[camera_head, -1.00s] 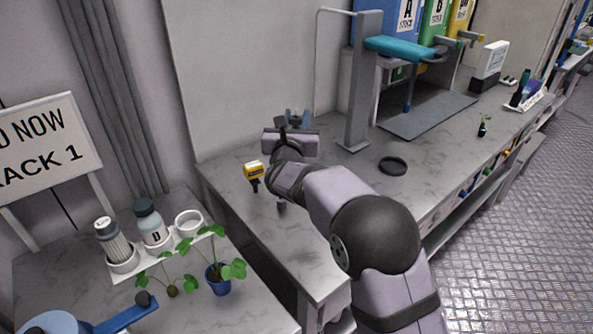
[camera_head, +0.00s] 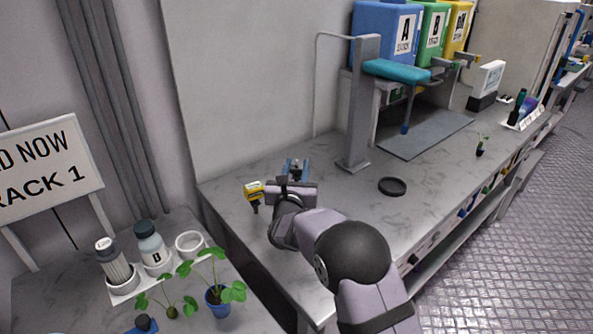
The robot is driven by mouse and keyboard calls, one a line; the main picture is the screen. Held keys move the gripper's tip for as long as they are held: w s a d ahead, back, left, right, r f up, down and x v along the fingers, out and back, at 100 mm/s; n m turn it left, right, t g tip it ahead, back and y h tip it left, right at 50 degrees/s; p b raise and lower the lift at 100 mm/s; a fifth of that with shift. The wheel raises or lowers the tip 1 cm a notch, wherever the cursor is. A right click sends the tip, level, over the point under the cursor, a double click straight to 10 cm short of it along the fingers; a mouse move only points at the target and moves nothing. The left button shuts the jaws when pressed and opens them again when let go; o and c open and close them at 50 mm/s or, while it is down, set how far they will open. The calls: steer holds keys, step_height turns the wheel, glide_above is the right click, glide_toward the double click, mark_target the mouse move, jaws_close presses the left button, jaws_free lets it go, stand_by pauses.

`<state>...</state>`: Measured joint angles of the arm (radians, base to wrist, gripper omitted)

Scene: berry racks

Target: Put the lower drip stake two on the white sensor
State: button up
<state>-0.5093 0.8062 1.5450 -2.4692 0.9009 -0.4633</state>
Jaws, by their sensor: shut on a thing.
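My gripper (camera_head: 295,166) is over the near left part of the grey bench, seen from behind, with its blue finger parts pointing away from the camera. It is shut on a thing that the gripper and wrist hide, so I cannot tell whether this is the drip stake. No drip stake can be made out elsewhere. A white upright box on a dark base (camera_head: 488,79) stands far right on the bench; I cannot tell whether it is the white sensor. My gripper is well apart from it.
A yellow meter (camera_head: 253,190) is just left of my gripper. A grey post (camera_head: 361,110) with a teal arm (camera_head: 396,71) stands beyond. A black ring (camera_head: 392,187) lies to the right. Potted plants (camera_head: 217,296) and a bottle rack (camera_head: 127,296) are at lower left.

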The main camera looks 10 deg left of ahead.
steer(key=shift+f, duration=0.65)
steer(key=shift+f+b, duration=0.2)
steer(key=shift+b, duration=0.1)
steer(key=o, duration=1)
steer(key=shift+r, duration=0.15)
steer(key=shift+r+p, duration=0.15)
steer(key=shift+p, duration=0.3)
steer(key=shift+s, duration=0.35)
steer(key=s+b, duration=0.3)
steer(key=s, duration=0.8)
steer(key=shift+s, duration=0.2)
